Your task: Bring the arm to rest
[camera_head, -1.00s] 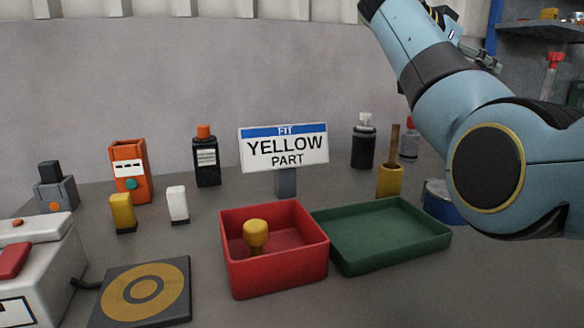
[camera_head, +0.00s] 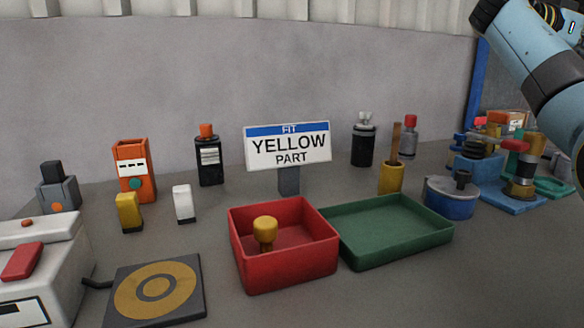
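My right arm enters at the upper right of the head view, a blue and dark grey link running off the right edge. Its gripper is outside the picture. My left arm and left gripper are not in view. A sign (camera_head: 288,151) reading "FIT YELLOW PART" stands at the back middle of the table. A red box (camera_head: 287,275) in front of it holds a yellow knob-shaped part (camera_head: 265,230). A green tray (camera_head: 400,245) stands to the right of the red box and looks empty.
A white machine with a red button (camera_head: 22,262) is at the lower left, beside a dark pad with yellow rings (camera_head: 157,288). Bottles and small blocks line the back. A blue round container (camera_head: 450,198) and a cluttered blue tray (camera_head: 513,197) stand right. The front right table is clear.

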